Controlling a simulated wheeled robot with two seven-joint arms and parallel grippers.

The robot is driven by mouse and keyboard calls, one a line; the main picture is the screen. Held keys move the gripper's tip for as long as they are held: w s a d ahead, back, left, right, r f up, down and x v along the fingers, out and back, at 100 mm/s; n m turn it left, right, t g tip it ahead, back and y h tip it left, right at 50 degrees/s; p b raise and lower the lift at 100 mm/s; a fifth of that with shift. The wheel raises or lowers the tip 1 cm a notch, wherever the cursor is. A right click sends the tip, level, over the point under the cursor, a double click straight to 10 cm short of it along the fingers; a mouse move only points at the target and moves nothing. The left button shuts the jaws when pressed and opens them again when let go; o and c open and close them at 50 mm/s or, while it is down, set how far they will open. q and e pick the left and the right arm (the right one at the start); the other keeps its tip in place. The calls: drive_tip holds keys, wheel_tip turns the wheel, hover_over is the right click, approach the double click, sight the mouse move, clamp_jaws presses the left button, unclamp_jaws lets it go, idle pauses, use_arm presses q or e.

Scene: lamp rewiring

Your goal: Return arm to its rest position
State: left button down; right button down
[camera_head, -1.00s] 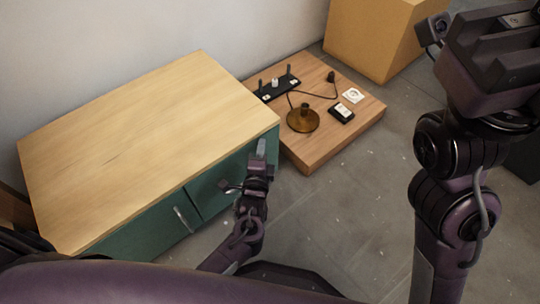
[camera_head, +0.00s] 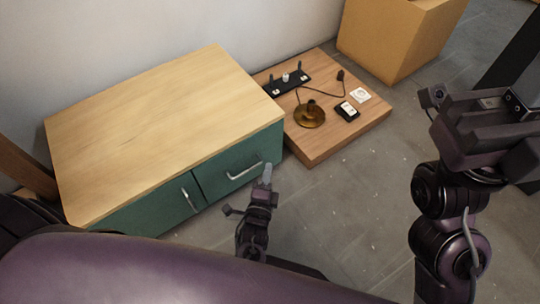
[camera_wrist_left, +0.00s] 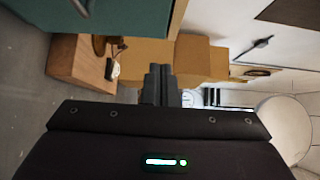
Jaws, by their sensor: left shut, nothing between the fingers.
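My left gripper (camera_head: 266,175) is in front of the green cabinet's right drawer, apart from it, above the grey floor. In the left wrist view its fingers (camera_wrist_left: 160,84) are together with nothing between them. My right arm stands at the right of the head view, with the wrist raised. Its fingertips are not clearly visible, partly cut off by the picture's edge.
A cabinet (camera_head: 150,125) with a wooden top and green doors stands at the left. A low wooden platform (camera_head: 318,155) beside it holds a brass lamp base (camera_head: 309,117), a black strip (camera_head: 288,83) and a small black box (camera_head: 347,111). A cardboard box (camera_head: 385,45) stands behind. Floor in front is clear.

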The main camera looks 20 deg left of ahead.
use_arm(q)
drive_tip(key=shift+s+d, duration=0.15)
drive_tip(key=shift+s, duration=0.7)
